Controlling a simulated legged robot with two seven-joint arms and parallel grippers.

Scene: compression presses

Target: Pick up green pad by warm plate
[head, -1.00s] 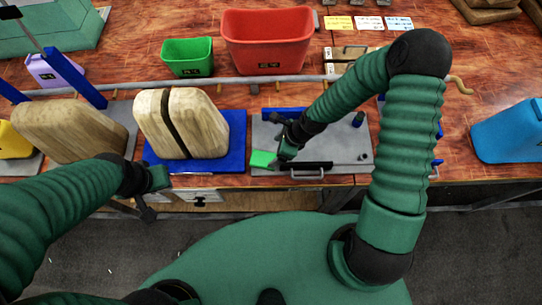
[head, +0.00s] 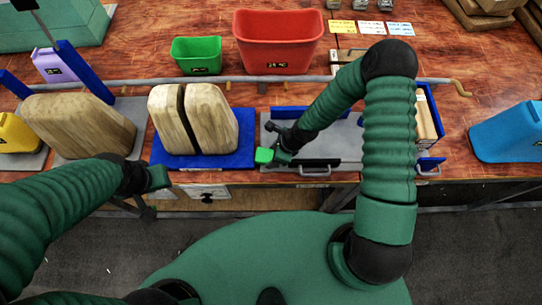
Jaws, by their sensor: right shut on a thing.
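The small bright green pad (head: 264,155) is at the front left corner of a grey metal plate (head: 345,146) with a handle on its front edge. My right gripper (head: 272,154) is shut on the pad, and part of the pad sticks out to the left of the fingers. The pad seems to be just above the plate; the exact gap cannot be told. My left gripper (head: 153,188) is empty in front of the bench edge, and its fingers are not clear. My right arm hides part of the plate.
Wooden press blocks stand on a blue base (head: 236,150) left of the plate. A green bin (head: 196,55) and a red bin (head: 277,40) stand behind a long grey bar (head: 225,79). A blue container (head: 508,132) stands at the right.

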